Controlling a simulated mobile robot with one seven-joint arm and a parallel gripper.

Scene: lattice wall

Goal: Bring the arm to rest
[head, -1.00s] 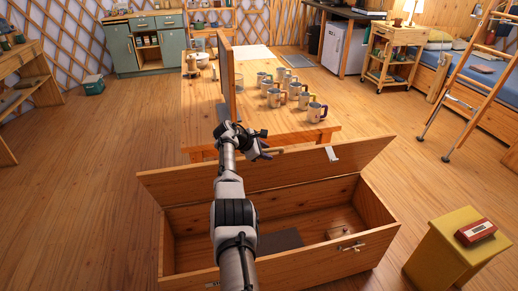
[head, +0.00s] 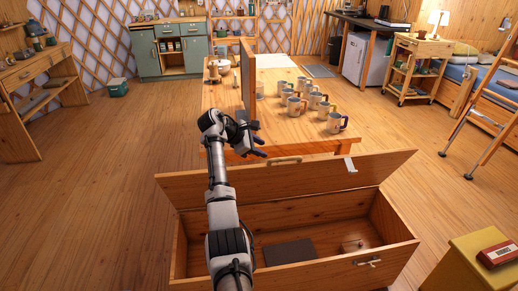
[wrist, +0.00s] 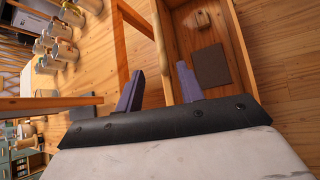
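My arm reaches up over the left part of an open wooden chest (head: 385,198). My gripper (head: 259,146) is above the chest's raised lid (head: 320,178), near the front edge of the wooden table (head: 325,146). In the wrist view, the two purple fingers of my gripper (wrist: 160,88) stand apart with nothing between them. The chest (wrist: 238,50) also shows there, with a dark flat panel (wrist: 211,67) and a small wooden block (wrist: 203,19) inside.
Several mugs (head: 295,105) stand on the table beside an upright wooden board (head: 248,80). A yellow stool (head: 470,265) with a red device (head: 497,254) is at the lower right. A ladder (head: 484,100) leans at the right. Floor left of the chest is clear.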

